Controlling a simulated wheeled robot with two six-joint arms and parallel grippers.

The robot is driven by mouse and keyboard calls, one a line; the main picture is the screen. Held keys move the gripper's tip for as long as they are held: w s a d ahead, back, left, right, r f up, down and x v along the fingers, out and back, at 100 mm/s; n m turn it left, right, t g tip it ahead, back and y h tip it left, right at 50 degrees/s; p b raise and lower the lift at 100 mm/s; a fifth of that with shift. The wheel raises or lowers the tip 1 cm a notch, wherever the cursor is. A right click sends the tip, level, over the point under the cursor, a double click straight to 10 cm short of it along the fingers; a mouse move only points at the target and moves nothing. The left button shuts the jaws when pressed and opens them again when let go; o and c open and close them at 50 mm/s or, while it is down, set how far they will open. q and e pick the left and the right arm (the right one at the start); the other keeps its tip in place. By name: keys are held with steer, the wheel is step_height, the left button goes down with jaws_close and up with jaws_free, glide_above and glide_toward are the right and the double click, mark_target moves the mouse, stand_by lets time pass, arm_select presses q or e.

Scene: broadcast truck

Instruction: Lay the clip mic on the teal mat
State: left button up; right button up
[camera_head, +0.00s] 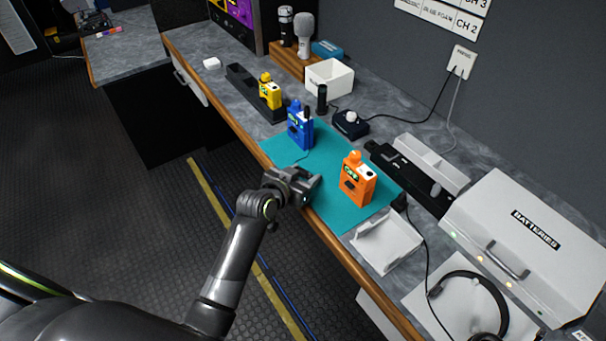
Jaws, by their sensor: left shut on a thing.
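The teal mat (336,151) lies on the grey counter. A blue pack (300,129) stands upright near its far left edge, and an orange pack (356,184) stands upright on its right part. My left gripper (306,184) is over the mat's front edge, left of the orange pack. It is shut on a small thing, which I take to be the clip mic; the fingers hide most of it. A thin dark cord shows between the gripper and the blue pack. I cannot tell whether the fingers touch the mat. My right gripper is not in view.
A yellow pack (270,93) stands in a black charger (247,85). A white open box (330,78), a black knob box (350,124), a white tray (387,243), a batteries case (530,245) and headphones (503,315) surround the mat. The mat's middle is clear.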

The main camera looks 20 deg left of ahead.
arm_select(q)
steer(key=shift+f, duration=0.2)
steer(key=o, duration=0.9)
steer(key=shift+o, duration=0.2)
steer(key=shift+r, duration=0.15)
steer(key=shift+r, duration=0.1)
steer(key=v, duration=1.2)
steer(key=shift+b, duration=0.4)
